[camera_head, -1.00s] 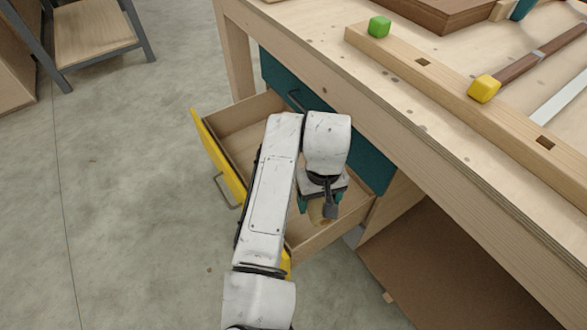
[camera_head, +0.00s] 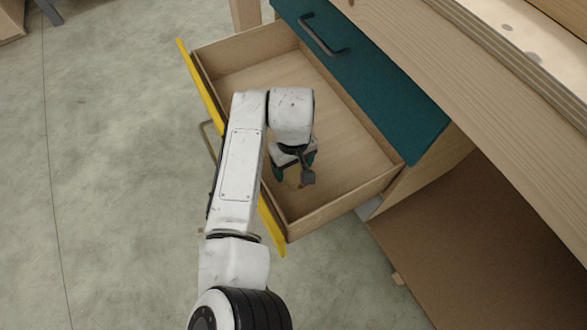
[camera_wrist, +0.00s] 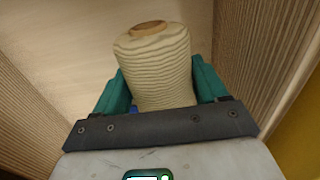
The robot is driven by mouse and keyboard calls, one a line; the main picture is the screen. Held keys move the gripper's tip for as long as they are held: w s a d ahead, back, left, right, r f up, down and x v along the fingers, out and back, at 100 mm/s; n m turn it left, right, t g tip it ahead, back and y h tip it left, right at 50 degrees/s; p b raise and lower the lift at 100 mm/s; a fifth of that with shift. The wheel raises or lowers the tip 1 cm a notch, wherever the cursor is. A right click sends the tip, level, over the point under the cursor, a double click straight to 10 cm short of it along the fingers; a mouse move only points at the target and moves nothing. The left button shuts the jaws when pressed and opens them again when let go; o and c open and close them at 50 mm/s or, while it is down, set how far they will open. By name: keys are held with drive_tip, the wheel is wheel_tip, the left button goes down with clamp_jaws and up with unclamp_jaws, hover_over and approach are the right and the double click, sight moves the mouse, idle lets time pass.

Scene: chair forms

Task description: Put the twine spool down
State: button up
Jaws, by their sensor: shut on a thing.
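The twine spool (camera_wrist: 156,70) is a pale, ribbed cylinder with a brown core end, seen large in the wrist view. My gripper (camera_wrist: 155,92) is shut on it, with a teal finger on each side. In the head view my gripper (camera_head: 294,177) is over the open drawer (camera_head: 335,208), near its yellow front and its near side wall. The arm and gripper hide most of the spool there. I cannot tell whether the spool touches the drawer floor.
The visible drawer floor (camera_head: 345,140) is bare, with free room towards the back and far side. A shut teal drawer (camera_head: 375,85) with a dark handle (camera_head: 322,38) is above it under the bench. The yellow drawer front (camera_head: 200,90) and wooden walls stand close around the gripper.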

drive_tip(key=shift+f+b, duration=1.25)
drive_tip(key=shift+f, duration=1.3)
drive_tip(key=shift+f, duration=0.1)
drive_tip(key=o, duration=1.1)
wheel_tip(320, 180, up, 12)
drive_tip(key=p, duration=0.6)
